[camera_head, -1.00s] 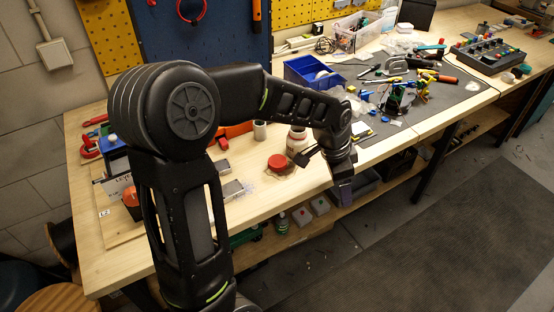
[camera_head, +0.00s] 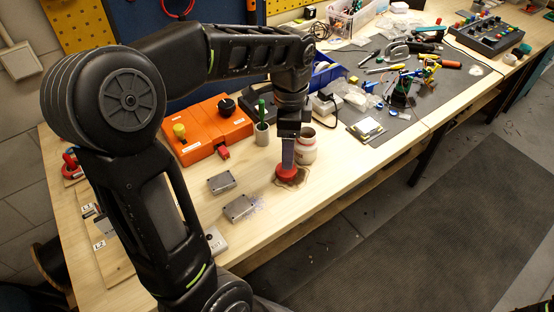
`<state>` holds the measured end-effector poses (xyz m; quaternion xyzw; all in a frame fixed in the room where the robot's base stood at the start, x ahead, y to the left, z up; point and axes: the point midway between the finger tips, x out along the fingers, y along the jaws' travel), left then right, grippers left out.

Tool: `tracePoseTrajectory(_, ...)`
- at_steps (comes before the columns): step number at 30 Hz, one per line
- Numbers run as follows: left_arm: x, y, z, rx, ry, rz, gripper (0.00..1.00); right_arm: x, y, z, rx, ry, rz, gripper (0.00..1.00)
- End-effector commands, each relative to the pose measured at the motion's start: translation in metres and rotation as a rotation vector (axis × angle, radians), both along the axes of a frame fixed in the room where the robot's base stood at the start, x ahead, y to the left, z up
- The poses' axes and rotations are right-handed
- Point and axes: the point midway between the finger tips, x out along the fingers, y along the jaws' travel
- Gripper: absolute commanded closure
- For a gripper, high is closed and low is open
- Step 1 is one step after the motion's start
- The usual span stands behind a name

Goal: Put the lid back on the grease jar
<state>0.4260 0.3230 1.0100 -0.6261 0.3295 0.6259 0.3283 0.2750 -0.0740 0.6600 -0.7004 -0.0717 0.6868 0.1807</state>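The red lid (camera_head: 287,173) lies on the bench on a brownish patch, just in front of the grease jar. The grease jar (camera_head: 306,152), white with a reddish label, stands upright with no lid on its top. My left gripper (camera_head: 288,166) points down from above, its fingertips at the lid. I see the fingers edge-on, so I cannot tell whether they are open or shut on the lid. The gripper hides part of the jar's left side. My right gripper is not in view.
Two grey metal boxes (camera_head: 239,208) lie left of the lid. A blue bin (camera_head: 325,76) and cluttered grey mat (camera_head: 440,92) are right.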

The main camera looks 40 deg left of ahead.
Motion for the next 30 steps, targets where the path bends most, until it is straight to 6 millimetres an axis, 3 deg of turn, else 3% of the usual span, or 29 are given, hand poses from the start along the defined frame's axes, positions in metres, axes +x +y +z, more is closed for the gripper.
tracePoseTrajectory(11, 0.0, 0.0, 0.0, -0.001, 0.001, -0.001, 0.27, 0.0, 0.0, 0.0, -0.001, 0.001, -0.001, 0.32)
tracePoseTrajectory(21, -0.001, 0.0, -0.026, -0.001, 0.002, -0.001, 0.27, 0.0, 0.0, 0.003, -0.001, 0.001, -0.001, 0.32)
tracePoseTrajectory(30, 0.0, 0.0, -0.027, -0.001, 0.001, 0.0, 0.27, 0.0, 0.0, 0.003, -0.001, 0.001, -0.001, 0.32)
